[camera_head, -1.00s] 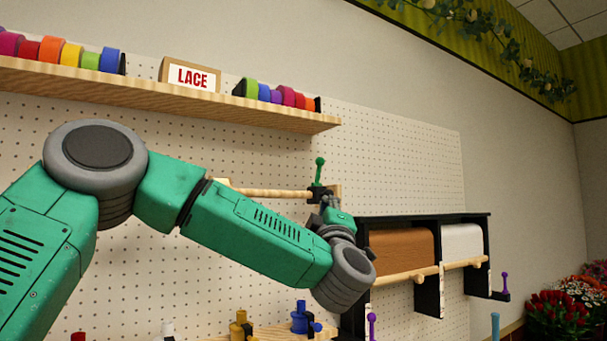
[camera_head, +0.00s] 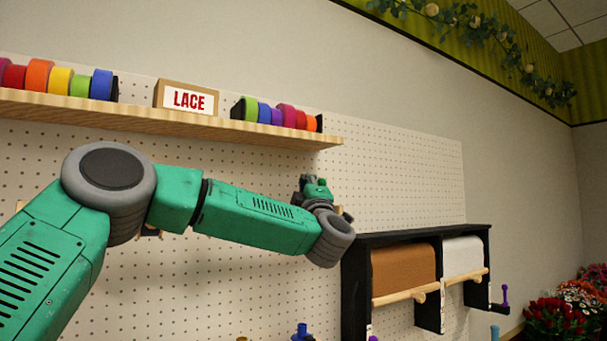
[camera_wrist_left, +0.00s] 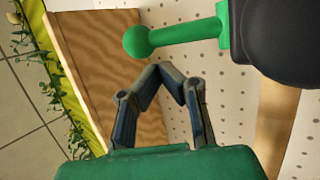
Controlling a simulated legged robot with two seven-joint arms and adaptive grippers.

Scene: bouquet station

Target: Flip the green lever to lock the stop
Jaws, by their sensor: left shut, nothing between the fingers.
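The green lever (camera_wrist_left: 185,36) shows in the left wrist view, with a round knob at its end and a black mount (camera_wrist_left: 285,40) at its base. It points away from the mount, toward the picture's left. My left gripper (camera_wrist_left: 165,70) is shut and empty, its fingertips just beside the lever near the knob, with a small gap appearing between them. In the head view my left gripper (camera_head: 308,184) is small and dark in front of the pegboard, and the lever is hidden behind it. My right gripper is not in view.
A wooden shelf (camera_head: 150,118) with colourful ribbon rolls and a LACE sign (camera_head: 187,98) runs above my left arm. A black rack (camera_head: 420,236) with brown and white rolls stands right of my left wrist. Bare pegboard (camera_head: 400,170) lies above the rack.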

